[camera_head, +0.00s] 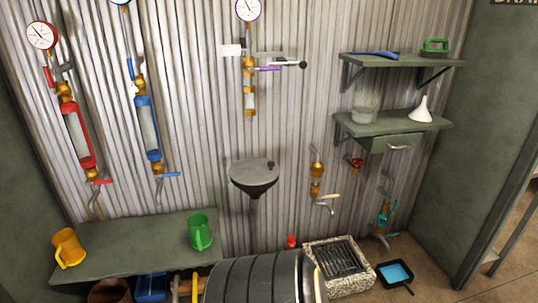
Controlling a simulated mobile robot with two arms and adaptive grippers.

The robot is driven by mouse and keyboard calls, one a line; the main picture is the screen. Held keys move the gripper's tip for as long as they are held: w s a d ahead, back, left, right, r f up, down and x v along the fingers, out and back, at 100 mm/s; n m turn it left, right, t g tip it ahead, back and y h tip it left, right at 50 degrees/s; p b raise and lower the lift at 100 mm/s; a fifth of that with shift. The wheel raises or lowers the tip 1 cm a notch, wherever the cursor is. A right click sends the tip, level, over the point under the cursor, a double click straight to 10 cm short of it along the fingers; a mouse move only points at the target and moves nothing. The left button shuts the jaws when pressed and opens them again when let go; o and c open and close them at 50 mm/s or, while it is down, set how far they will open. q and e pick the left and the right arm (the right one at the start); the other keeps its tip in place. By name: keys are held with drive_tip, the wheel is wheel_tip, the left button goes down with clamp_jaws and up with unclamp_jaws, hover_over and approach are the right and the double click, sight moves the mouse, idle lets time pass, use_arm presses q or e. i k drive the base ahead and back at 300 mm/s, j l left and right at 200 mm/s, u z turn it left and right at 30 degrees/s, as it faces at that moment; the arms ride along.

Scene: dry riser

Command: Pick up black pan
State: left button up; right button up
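A black pan (395,274) with a blue inside rests on the floor at the lower right. It is shallow and roughly square, and a short dark handle seems to stick out toward the front. It lies just right of a stone-sided box with a dark grate (340,263). Neither of my grippers shows in the head view, so nothing is seen touching the pan.
A large dark ribbed cylinder (258,280) fills the bottom middle. A green bench (140,245) holds a yellow mug (68,248) and a green mug (200,232). A dark basin (254,177) and pipes are on the wall. Some floor is clear right of the pan.

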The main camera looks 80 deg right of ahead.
sight(392, 273)
drive_tip(key=k+z, duration=0.15)
drive_tip(key=z, duration=3.8)
